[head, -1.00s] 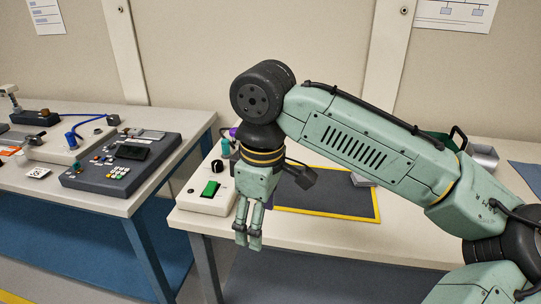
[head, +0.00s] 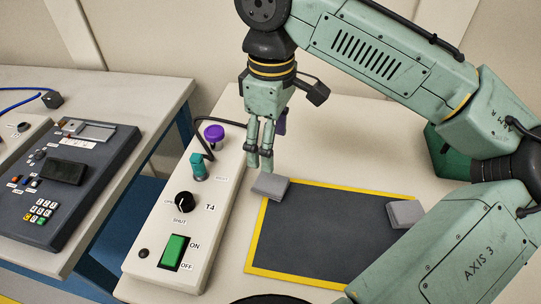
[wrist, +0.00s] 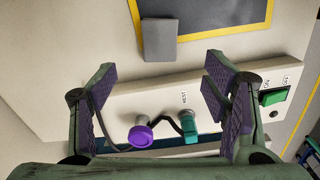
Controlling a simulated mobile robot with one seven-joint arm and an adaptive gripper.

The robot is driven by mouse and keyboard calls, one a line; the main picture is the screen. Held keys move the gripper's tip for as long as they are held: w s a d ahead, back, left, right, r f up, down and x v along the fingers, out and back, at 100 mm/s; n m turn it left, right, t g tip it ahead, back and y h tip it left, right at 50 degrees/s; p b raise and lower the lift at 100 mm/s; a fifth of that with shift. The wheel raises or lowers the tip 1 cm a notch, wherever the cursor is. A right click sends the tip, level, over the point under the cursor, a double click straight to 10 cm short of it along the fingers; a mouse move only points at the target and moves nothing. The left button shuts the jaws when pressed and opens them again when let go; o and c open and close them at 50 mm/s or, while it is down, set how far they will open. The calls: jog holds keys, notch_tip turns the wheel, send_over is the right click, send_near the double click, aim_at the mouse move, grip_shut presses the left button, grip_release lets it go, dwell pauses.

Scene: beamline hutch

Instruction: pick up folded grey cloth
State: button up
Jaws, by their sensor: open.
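A small flat grey piece, which looks like the folded grey cloth (head: 270,187), lies across the yellow left border of a dark mat. It also shows in the wrist view (wrist: 159,40), above the space between my fingers. My gripper (head: 259,163) points down close behind the cloth in the head view. Its fingers are apart and empty in the wrist view (wrist: 158,76).
A white control box (head: 190,215) stands left of the mat (head: 320,230), with a purple knob (head: 214,132), a teal knob (head: 198,166) and a green switch (head: 174,252). A dark console (head: 75,170) sits on the left table. Bare tabletop lies behind the mat.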

aim_at(270, 182)
notch_tip(270, 182, down, 11)
jog(key=shift+r+p, duration=0.15)
jog(key=shift+p, duration=0.4)
jog(key=shift+c, duration=0.3)
jog(key=shift+a, duration=0.1)
jog(key=c, duration=0.9)
jog(key=shift+o, duration=0.2)
jog(key=shift+r, duration=0.1)
